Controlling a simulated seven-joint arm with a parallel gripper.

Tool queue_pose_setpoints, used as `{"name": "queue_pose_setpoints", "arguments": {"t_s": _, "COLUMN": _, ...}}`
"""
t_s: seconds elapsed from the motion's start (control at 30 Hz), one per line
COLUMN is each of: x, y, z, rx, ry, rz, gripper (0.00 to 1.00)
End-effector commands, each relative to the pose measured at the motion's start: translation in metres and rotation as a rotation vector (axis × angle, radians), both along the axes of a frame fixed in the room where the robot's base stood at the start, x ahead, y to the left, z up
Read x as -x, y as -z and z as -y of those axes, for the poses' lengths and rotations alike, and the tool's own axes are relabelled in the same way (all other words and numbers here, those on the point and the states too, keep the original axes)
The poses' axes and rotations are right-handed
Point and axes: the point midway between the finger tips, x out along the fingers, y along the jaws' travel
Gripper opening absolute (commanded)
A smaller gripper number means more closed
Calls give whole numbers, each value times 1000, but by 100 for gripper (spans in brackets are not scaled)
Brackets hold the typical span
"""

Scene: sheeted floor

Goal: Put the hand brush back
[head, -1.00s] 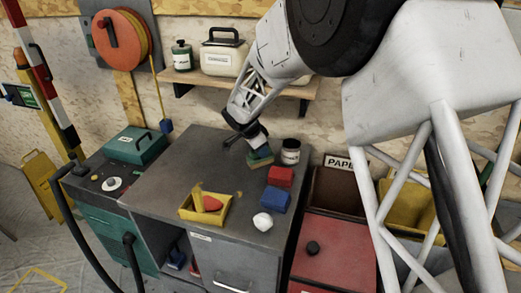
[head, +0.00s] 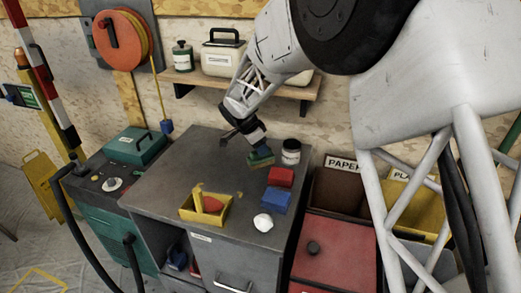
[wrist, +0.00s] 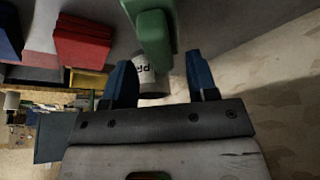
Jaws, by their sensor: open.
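A green and tan block-like thing, which I take to be the hand brush (head: 261,158), lies on the grey cabinet top toward the back right. In the wrist view its green part (wrist: 153,32) lies just beyond and between the fingertips. My gripper (head: 257,143) is open and points down at it from above. Its two blue fingers (wrist: 162,78) stand apart in the wrist view, with nothing seen held between them. I cannot tell whether the fingers touch the brush. Its bristles are not clear.
A red block (head: 281,177), a blue block (head: 275,200) and a white lump (head: 263,222) lie in front. A yellow tray (head: 196,219) holds yellow and red things. The left cabinet top (head: 170,165) is mostly clear.

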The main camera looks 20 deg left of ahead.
Motion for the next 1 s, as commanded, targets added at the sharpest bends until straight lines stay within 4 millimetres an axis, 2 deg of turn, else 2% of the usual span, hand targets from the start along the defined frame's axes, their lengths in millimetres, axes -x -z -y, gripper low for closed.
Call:
{"name": "queue_pose_setpoints", "arguments": {"t_s": 0.2, "x": 9, "y": -33, "z": -9, "rx": -1, "ry": 0, "rz": 2, "gripper": 53}}
{"name": "queue_pose_setpoints", "arguments": {"t_s": 0.5, "x": 21, "y": -73, "z": -21, "rx": 0, "ry": 1, "rz": 2, "gripper": 53}}
{"name": "queue_pose_setpoints", "arguments": {"t_s": 0.7, "x": 25, "y": -85, "z": -25, "rx": 0, "ry": 0, "rz": 0, "gripper": 53}}
{"name": "queue_pose_setpoints", "arguments": {"t_s": 1.0, "x": 26, "y": -88, "z": -25, "rx": 0, "ry": 1, "rz": 0, "gripper": 53}}
